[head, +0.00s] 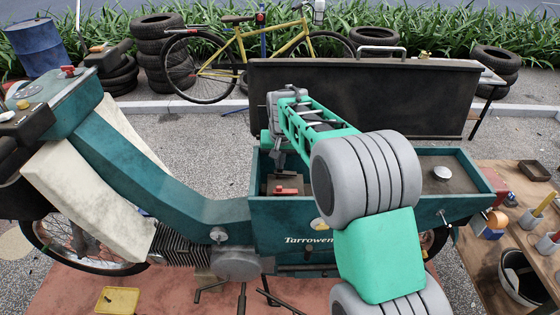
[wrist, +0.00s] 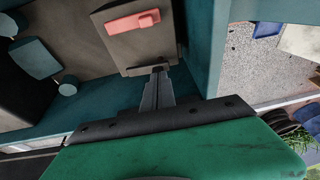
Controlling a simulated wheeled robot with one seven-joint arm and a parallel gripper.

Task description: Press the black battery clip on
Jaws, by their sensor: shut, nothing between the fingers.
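A red clip (head: 286,191) sits on top of the battery in the teal cart's box. In the wrist view the red clip (wrist: 132,22) lies across the top of the grey-brown battery (wrist: 140,46). My gripper (head: 279,166) reaches down into the box just behind the red clip. In the wrist view my gripper (wrist: 160,72) is shut and empty, its fingertips at the battery's edge opposite the red clip. A small dark strip shows beside the tips; I cannot make out a black clip for sure, and the fingers may hide it. I cannot tell whether the tips touch.
The teal box wall (head: 262,212) stands close around the battery. The raised dark lid (head: 400,95) is behind my arm. A wooden bench (head: 485,235) with tools is at the right.

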